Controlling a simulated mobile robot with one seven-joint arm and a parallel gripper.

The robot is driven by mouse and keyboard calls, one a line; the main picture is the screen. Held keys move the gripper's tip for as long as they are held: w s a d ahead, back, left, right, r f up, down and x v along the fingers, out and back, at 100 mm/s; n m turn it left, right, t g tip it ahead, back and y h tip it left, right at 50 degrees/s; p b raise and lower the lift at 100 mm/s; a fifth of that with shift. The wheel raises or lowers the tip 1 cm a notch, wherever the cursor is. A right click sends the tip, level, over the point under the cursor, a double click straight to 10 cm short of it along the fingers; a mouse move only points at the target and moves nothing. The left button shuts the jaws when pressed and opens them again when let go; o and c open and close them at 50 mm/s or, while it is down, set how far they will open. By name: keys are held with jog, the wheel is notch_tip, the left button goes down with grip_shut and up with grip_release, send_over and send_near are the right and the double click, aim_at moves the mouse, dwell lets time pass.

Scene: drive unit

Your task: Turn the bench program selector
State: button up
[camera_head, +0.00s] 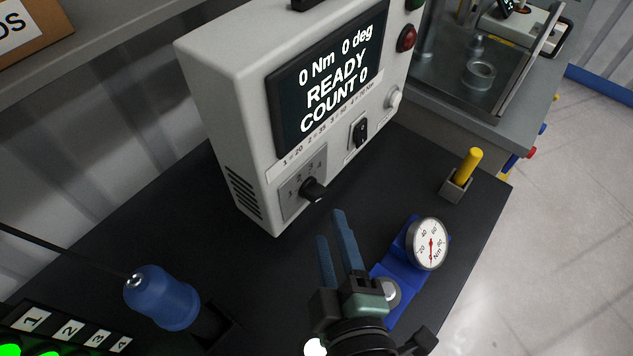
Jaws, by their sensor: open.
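The program selector (314,190) is a black knob on a grey plate low on the front of a white controller box (228,105). The plate carries small position numbers around the knob. My gripper (334,232) is below and a little right of the knob in the picture, its two blue fingers pointing up toward the box. The fingers are open, with nothing between them, and apart from the knob. The box's screen (331,80) reads 0 Nm, 0 deg, READY, COUNT 0. Which number the knob points at is too small to tell.
A black rocker switch (360,132) and a white button (394,98) sit right of the selector. A dial gauge (429,244) on a blue block stands right of my gripper. A yellow-handled piece (468,167) is farther right. A blue tool (162,298) stands at the left.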

aim_at(319, 199)
jog(key=shift+n+g, duration=0.5)
jog(key=shift+n, duration=0.2)
jog(key=f+x, duration=0.1)
jog(key=x, duration=0.3)
jog(key=f+p+x, duration=0.1)
jog(key=x, duration=0.3)
jog(key=s+x, duration=0.1)
jog(key=x, duration=0.3)
jog(key=shift+w+d+f+p, duration=0.25)
jog(key=shift+d+f+p, duration=0.15)
jog(key=shift+f, duration=0.1)
grip_shut()
